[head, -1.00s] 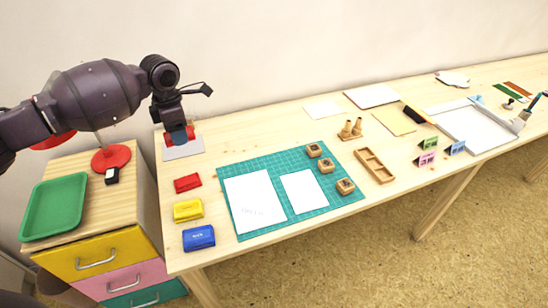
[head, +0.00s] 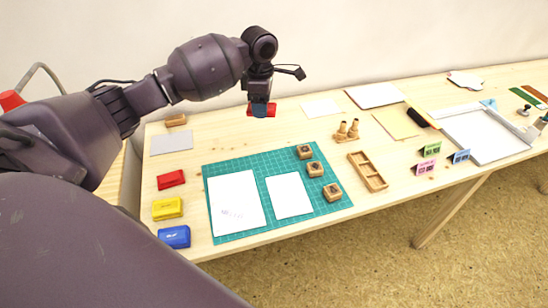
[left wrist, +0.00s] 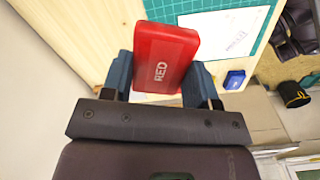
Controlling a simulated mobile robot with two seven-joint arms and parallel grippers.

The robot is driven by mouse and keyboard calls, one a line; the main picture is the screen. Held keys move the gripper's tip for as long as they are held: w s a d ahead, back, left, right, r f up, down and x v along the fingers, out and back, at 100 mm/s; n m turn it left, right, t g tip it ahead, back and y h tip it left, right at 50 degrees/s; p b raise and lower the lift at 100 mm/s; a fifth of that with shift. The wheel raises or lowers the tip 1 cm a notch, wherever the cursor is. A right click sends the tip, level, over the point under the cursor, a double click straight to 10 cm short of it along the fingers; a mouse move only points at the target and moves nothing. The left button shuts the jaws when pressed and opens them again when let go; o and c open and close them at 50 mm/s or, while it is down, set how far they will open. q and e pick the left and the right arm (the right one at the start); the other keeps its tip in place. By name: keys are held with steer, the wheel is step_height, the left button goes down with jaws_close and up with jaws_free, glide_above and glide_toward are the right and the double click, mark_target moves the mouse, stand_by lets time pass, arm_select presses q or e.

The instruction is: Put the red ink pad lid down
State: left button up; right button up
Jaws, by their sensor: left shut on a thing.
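My left gripper (head: 262,108) is shut on the red ink pad lid (left wrist: 165,58), marked "RED". The lid sits between the blue fingertips in the left wrist view, and its red edges show beside them in the head view (head: 271,108). The gripper appears to hold the lid above the back of the table, behind the green mat. A red ink pad piece (head: 171,179) lies at the table's left, in line with the yellow ink pad (head: 167,208) and the blue ink pad (head: 174,237). My right gripper is not in view.
The green cutting mat (head: 236,231) holds two white sheets and several wooden stamps. A grey sheet (head: 172,143) and a small wooden block (head: 176,120) lie at the back left. Bare wood (head: 222,134) shows between the grey sheet and the gripper.

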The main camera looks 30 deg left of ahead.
arm_select(q)
steer(key=b, duration=0.3)
glide_above(263, 161)
step_height(263, 161, down, 13)
steer(key=shift+r, duration=0.15)
steer(key=shift+w+f, duration=0.1)
steer(key=shift+f, duration=0.55)
step_height(263, 161, down, 6)
steer(key=shift+r+b, duration=0.2)
steer(key=shift+b, duration=0.85)
steer(key=shift+r, duration=0.1)
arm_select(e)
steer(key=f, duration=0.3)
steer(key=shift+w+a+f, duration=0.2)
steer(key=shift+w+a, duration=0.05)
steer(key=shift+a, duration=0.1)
arm_select(q)
steer(key=o, duration=0.9)
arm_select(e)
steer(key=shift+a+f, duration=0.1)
